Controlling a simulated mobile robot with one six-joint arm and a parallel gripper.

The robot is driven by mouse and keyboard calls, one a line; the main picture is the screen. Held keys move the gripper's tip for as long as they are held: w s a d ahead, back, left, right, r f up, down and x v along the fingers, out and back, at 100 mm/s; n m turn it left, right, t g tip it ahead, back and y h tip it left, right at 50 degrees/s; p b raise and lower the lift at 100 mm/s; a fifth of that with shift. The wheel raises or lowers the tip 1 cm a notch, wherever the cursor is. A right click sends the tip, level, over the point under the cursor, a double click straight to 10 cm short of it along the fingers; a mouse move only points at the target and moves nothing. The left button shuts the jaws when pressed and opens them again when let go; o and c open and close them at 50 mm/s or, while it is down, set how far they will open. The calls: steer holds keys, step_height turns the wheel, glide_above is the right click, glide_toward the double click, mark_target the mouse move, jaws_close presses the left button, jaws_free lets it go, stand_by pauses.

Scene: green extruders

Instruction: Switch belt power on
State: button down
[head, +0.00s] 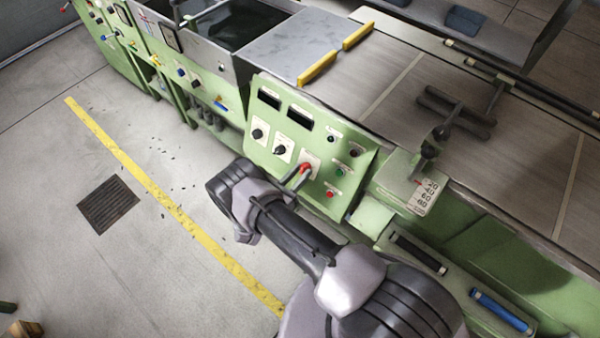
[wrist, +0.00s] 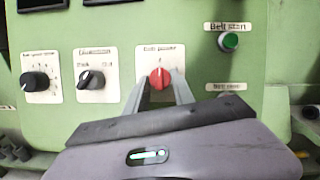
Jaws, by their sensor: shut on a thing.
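The belt power switch is a red rotary knob (wrist: 159,78) on a white plate on the green control panel (wrist: 120,30). In the wrist view its white mark points up. My gripper (wrist: 161,83) has its two fingers on either side of the red knob and is shut on it. In the head view the red knob (head: 306,167) shows at my gripper's tip (head: 299,178), on the panel's lower middle. The lower part of the knob's plate is hidden by my fingers.
Two black knobs (wrist: 35,82) (wrist: 91,80) sit left of the red one. A green belt start button (wrist: 229,41) is at upper right. A red button (head: 330,194) is low on the panel. The floor left of the machine (head: 150,150) is mostly clear.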

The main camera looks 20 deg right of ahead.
steer(key=shift+f+m, duration=0.1)
steer(key=shift+m, duration=0.2)
steer(key=shift+f+m+g+h+b, duration=0.15)
steer(key=shift+m+g+h+b, duration=0.2)
steer(key=shift+m+b, duration=0.85)
steer(key=m+b, duration=0.1)
steer(key=m+g+b, duration=0.1)
steer(key=m, duration=0.1)
steer(key=shift+w+a+g+h, duration=0.1)
steer(key=shift+w+g+h, duration=0.05)
steer(key=shift+g+h, duration=0.1)
steer(key=shift+w+r+m+g+b, duration=0.15)
steer(key=shift+m+g+b, duration=0.8)
steer(key=shift+m, duration=1.2)
steer(key=shift+w+r+m+g+b, duration=0.15)
steer(key=shift+m+g+b, duration=0.75)
steer(key=shift+m, duration=1.25)
steer(key=shift+s+r+m, duration=0.1)
steer(key=shift+m, duration=0.2)
steer(key=c, duration=1.1)
jaws_free()
steer(key=shift+a, duration=0.1)
